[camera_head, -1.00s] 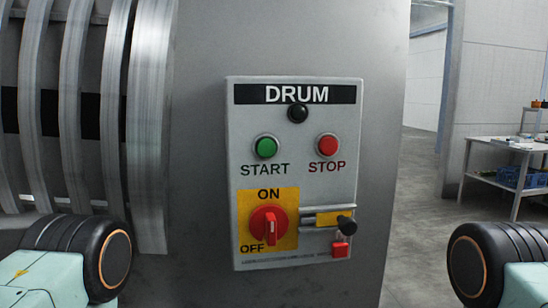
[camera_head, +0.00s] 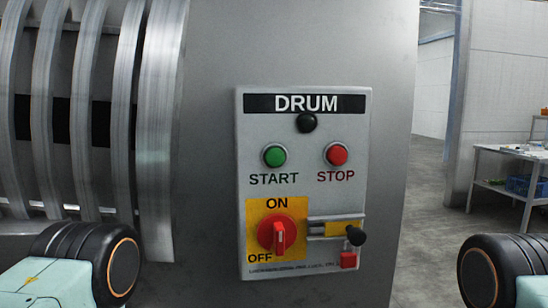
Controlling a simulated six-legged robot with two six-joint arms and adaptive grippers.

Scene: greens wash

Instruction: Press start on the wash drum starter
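The drum starter panel (camera_head: 303,105) is a grey box on the machine wall, right of centre. Its green START button (camera_head: 274,156) is at the upper left and its red STOP button (camera_head: 336,154) at the upper right. A dark round lamp (camera_head: 306,123) sits above them and looks unlit. The red rotary switch (camera_head: 278,235) on a yellow plate has its handle about upright, towards ON. A black knob (camera_head: 356,236) on a sliding bolt and a small red block (camera_head: 348,260) are to its right.
The grey machine wall (camera_head: 215,120) surrounds the panel, with curved metal ribs (camera_head: 160,120) at the left. At the right is open floor (camera_head: 425,220) and a table (camera_head: 505,190) with a blue crate. Nothing stands in front of the panel.

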